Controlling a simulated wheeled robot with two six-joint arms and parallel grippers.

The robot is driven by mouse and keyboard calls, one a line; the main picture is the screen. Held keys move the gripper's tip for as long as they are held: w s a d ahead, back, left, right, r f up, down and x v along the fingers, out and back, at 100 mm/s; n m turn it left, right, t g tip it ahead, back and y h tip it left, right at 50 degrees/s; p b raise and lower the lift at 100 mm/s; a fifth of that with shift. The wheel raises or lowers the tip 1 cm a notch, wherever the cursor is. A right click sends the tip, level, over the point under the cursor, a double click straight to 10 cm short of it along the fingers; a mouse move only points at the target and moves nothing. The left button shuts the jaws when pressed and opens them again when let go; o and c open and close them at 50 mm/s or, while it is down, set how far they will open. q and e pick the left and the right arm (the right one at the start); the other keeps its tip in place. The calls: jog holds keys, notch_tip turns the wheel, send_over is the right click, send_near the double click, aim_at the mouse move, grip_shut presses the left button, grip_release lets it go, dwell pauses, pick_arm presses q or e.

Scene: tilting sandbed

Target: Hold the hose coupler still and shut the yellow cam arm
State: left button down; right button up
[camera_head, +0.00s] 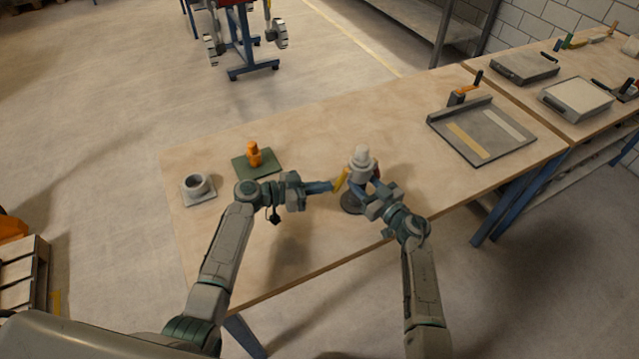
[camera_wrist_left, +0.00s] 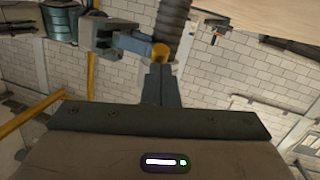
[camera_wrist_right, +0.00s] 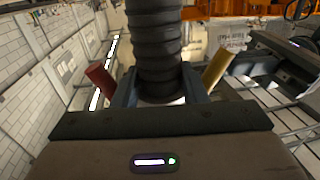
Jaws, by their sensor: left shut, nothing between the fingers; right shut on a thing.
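The pale hose coupler (camera_head: 362,160) stands upright on a dark round base (camera_head: 350,203) near the table's front edge. My right gripper (camera_head: 370,185) is shut on it; in the right wrist view the fingers (camera_wrist_right: 160,92) flank it below a black ribbed hose (camera_wrist_right: 155,45). The yellow cam arm (camera_head: 340,180) slants out from the coupler's left side; it also shows in the right wrist view (camera_wrist_right: 216,68), opposite a red arm (camera_wrist_right: 100,80). My left gripper (camera_head: 330,187) is shut and empty, its tips right at the yellow arm (camera_wrist_left: 160,52). I cannot tell whether they touch.
An orange item (camera_head: 254,152) stands on a green mat (camera_head: 268,168) to the left, with a grey cup (camera_head: 196,184) on a plate beyond it. A grey tray (camera_head: 490,150) lies at the right. The table between the coupler and the tray is clear.

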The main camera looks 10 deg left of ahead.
pick_arm(q)
jog(key=f+v, duration=0.2)
jog(key=v, duration=1.1)
jog(key=shift+w+a+f, duration=0.15)
jog(key=shift+a+f, duration=0.05)
jog(key=shift+f, duration=0.15)
jog(key=shift+d+r, duration=0.1)
